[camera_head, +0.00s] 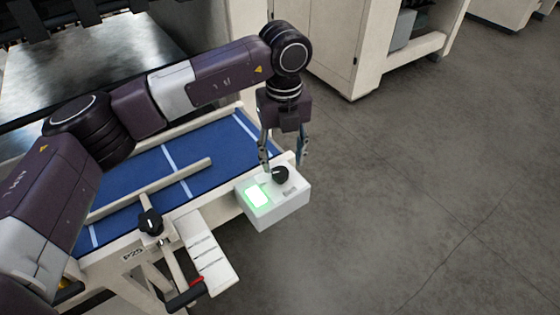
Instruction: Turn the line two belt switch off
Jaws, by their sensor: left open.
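The belt switch is a white box (268,213) at the right front corner of a blue belt table. It has a black rotary knob (280,174) on top and a lit green-edged lamp (257,196) to the left of the knob. My left gripper (284,165) points down over the box with its fingers apart, one on each side of the knob in the picture. I cannot tell whether the fingers touch the knob. Small lettering beside the knob is too small to read. My right gripper is not in view.
The blue belt (200,158) has cream rails and lies behind my left arm. A second black knob (151,222) sits on the front rail, above a white slotted plate (208,250). A cream cabinet (330,45) stands behind. The grey floor (430,190) at right is clear.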

